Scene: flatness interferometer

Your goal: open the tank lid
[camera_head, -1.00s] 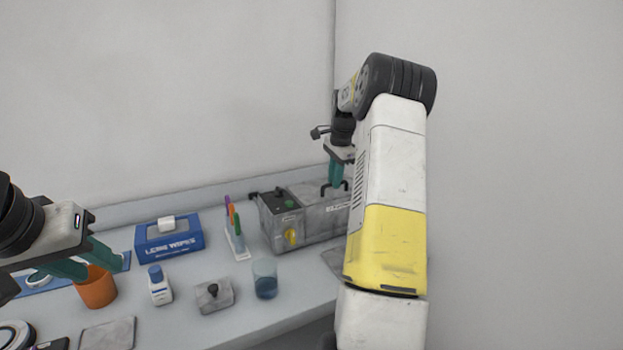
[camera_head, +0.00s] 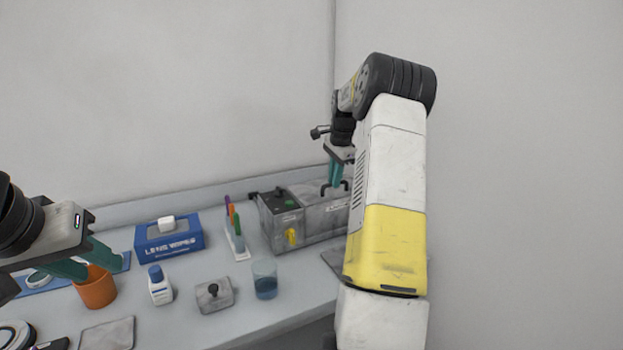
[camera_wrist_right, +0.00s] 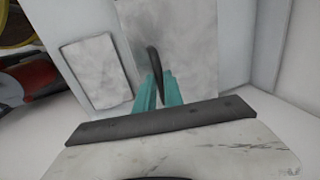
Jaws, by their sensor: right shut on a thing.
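The tank (camera_head: 322,222) is a grey metal box at the back right of the bench, with a control block and a yellow knob on its left end. Its lid (camera_wrist_right: 178,45) is a grey plate that looks closed, with a dark bar handle (camera_wrist_right: 154,62) standing on it. My right gripper (camera_wrist_right: 159,92) is over the tank with its teal fingers shut on the handle. It also shows in the head view (camera_head: 335,178), where my own arm hides the tank's right part. My left gripper (camera_head: 98,262) is at the far left, its teal fingers apart, near an orange cup.
On the bench (camera_head: 215,325) are the orange cup (camera_head: 97,290), a blue lens wipes box (camera_head: 170,240), a white bottle (camera_head: 160,288), a grey block with a black knob (camera_head: 214,296), a beaker of blue liquid (camera_head: 265,281) and a pen holder (camera_head: 236,246). Walls stand close behind the tank.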

